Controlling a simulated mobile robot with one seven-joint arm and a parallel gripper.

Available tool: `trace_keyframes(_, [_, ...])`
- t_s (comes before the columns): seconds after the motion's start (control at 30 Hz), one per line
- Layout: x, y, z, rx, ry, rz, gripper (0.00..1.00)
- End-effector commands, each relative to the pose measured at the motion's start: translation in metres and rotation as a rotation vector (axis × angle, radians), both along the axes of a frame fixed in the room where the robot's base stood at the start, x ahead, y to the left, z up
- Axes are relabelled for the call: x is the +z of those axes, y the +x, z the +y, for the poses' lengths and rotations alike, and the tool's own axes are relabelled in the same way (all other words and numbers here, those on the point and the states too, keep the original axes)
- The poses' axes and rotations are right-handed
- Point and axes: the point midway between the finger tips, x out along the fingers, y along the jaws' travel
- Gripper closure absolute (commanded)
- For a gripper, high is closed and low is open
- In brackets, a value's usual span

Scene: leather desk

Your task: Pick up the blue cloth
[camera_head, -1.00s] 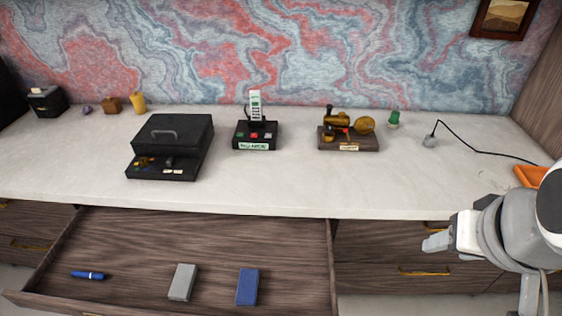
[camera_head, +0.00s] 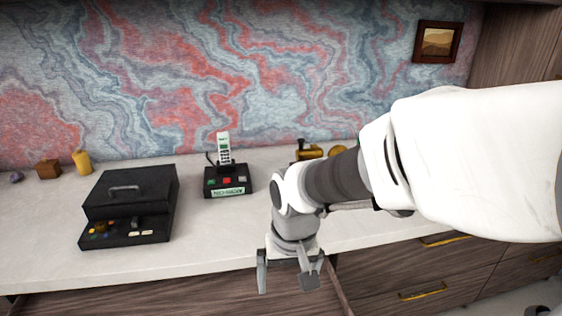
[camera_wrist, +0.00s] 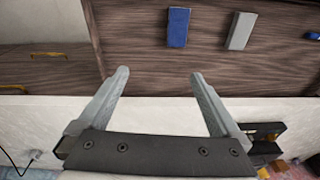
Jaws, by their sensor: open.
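The blue cloth (camera_wrist: 178,27) is a small folded rectangle lying flat in the open drawer (camera_wrist: 130,60). It shows near the top of the wrist view, beyond my fingertips and apart from them. It is out of frame in the head view now. My gripper (camera_head: 288,284) is open and empty, pointing down by the front edge of the desk top. It also shows in the wrist view (camera_wrist: 158,78), its two fingers spread wide with nothing between them.
A grey folded block (camera_wrist: 241,30) lies beside the cloth, with part of a blue pen (camera_wrist: 313,36) farther right. The desk top (camera_head: 200,258) carries a black box (camera_head: 135,195), a phone on its base (camera_head: 228,180) and a brass-coloured model (camera_head: 308,150). The drawer's side wall (camera_wrist: 96,40) stands close by.

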Motion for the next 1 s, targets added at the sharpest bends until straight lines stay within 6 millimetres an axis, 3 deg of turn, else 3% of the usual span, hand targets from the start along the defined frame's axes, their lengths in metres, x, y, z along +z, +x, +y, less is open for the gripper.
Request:
trace_keyframes(0.03, [-0.028,0.0,0.013,0.018,-0.014,0.029,0.0])
trace_keyframes(0.1, [-0.051,0.001,0.026,0.031,-0.028,0.055,0.0])
trace_keyframes(0.3, [-0.09,-0.001,0.049,0.054,-0.056,0.098,0.0])
trace_keyframes(0.47, [-0.108,-0.002,0.054,0.059,-0.064,0.107,0.0])
trace_keyframes(0.8, [-0.181,-0.003,0.053,0.057,-0.064,0.108,0.0])
trace_keyframes(1.0, [-0.212,-0.002,0.054,0.058,-0.063,0.106,0.0])
